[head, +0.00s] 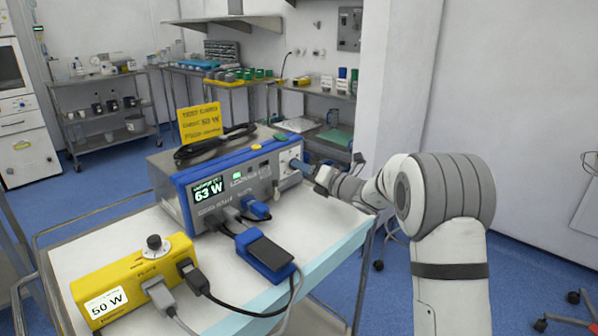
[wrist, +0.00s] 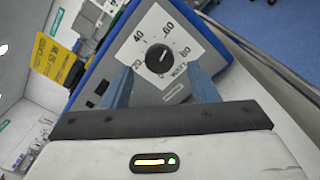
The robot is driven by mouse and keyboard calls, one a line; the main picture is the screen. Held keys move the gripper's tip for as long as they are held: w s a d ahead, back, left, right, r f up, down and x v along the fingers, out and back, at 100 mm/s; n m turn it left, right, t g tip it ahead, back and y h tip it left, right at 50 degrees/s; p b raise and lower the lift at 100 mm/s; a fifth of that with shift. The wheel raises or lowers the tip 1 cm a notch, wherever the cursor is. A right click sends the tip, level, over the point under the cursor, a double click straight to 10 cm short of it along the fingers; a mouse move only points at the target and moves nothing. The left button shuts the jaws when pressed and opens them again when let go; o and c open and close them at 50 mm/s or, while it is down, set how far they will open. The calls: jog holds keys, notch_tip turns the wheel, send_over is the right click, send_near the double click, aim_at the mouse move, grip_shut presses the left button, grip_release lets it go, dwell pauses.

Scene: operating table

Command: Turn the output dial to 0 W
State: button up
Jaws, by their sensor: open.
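The output dial (wrist: 159,58) is a round black knob on a white scale plate, printed with numbers including 20, 40, 60 and 80, on the blue-framed generator (head: 205,205). A pale mark on the knob points to the upper right in the wrist view, roughly toward 60. The generator's display (head: 209,189) reads 63 W. In the head view the knob is hard to make out behind my fingers. My gripper (wrist: 160,76) is open; it also shows in the head view (head: 301,166). Its blue fingers stand either side of the knob, apparently not touching it.
A yellow box (head: 130,280) with its own black knob (head: 154,243) and a 50 W label stands at the front left. A blue pedal-like block (head: 265,256) and cables lie before the generator. A yellow sign (head: 199,121) and coiled black cable (head: 215,142) are on top.

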jog(key=shift+x, duration=1.55)
jog(key=shift+c, duration=0.4)
jog(key=c, duration=0.9)
jog(key=shift+d, duration=0.15)
